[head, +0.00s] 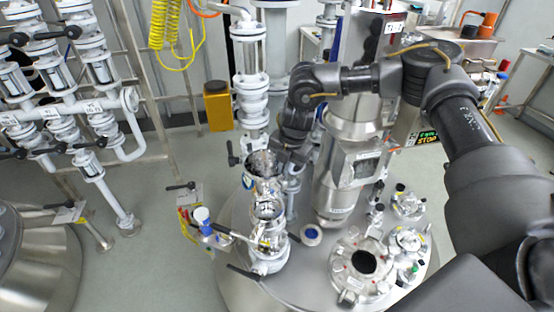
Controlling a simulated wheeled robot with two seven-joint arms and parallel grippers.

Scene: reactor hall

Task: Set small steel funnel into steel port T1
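My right arm reaches in from the right and bends down over the reactor lid. My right gripper (278,160) points down at its end, small and partly hidden by its own wrist. A shiny steel cup-like piece, seemingly the small steel funnel (261,164), is at its fingertips. I cannot tell whether the fingers are closed on it. Just below is an open, shiny steel mouth, possibly steel port T1 (267,210), on a white valve fitting. The funnel appears above this mouth; any gap is unclear. No T1 label is readable on it. My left gripper is not in view.
A tall steel column (347,165) rises right of the gripper. A round flange with a dark hole (364,262) and smaller fittings (408,240) crowd the lid's right side. Black valve handles stick out around the white fitting (267,260). A yellow container (217,105) stands behind.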

